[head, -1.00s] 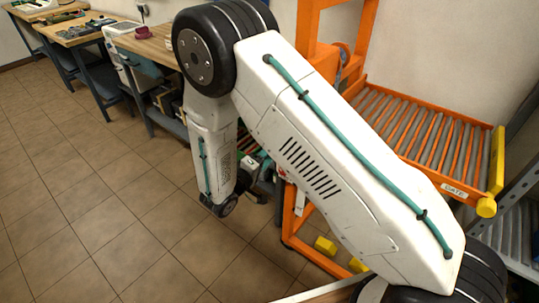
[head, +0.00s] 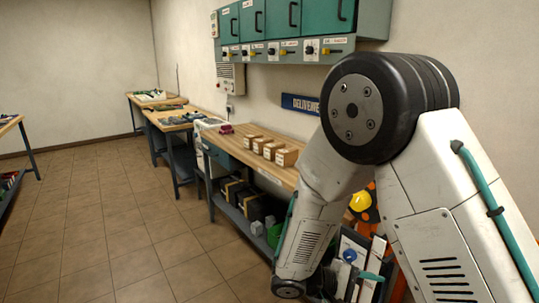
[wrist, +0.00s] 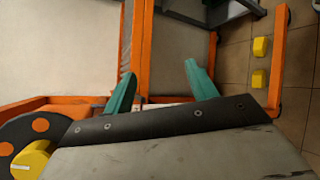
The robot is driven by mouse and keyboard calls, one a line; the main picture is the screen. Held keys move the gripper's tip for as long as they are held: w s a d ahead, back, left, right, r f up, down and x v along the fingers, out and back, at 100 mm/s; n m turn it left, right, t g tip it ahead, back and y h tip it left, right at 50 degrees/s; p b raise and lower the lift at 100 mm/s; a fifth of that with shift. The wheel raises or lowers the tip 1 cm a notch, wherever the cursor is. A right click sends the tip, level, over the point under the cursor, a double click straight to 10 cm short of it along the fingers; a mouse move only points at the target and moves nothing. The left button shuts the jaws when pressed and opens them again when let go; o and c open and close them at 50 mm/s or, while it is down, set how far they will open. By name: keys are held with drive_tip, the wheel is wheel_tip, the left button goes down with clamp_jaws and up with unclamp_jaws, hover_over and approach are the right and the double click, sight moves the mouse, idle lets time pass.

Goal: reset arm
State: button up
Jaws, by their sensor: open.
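My gripper shows in the wrist view (wrist: 162,88). Its two teal fingers are spread apart with nothing between them. An orange frame and a pale wall lie beyond the fingers. In the head view my white arm fills the right side, bent at a black joint.
A wooden bench (head: 240,150) with several small boxes (head: 286,157) stands left of my arm. Teal cabinets (head: 282,18) hang on the wall above. Further benches (head: 180,120) stand behind. Yellow blocks (wrist: 260,78) lie on the floor beside the orange frame (wrist: 278,60). The tiled floor (head: 100,220) at left is clear.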

drive_tip(key=s+d+r+m+y, duration=0.1)
drive_tip(key=s+r+m+y, duration=0.2)
drive_tip(key=s+r+y, duration=0.4)
drive_tip(key=s+d+r+m+t+y, duration=0.1)
drive_tip(key=s+d+r+m+y, duration=0.1)
drive_tip(key=s+r+y, duration=0.5)
drive_tip(key=s+r+m, duration=0.1)
drive_tip(key=s+r, duration=0.5)
drive_tip(key=r, duration=0.1)
drive_tip(key=shift+s+r, duration=0.2)
drive_tip(key=shift+r, duration=0.1)
idle(1.0)
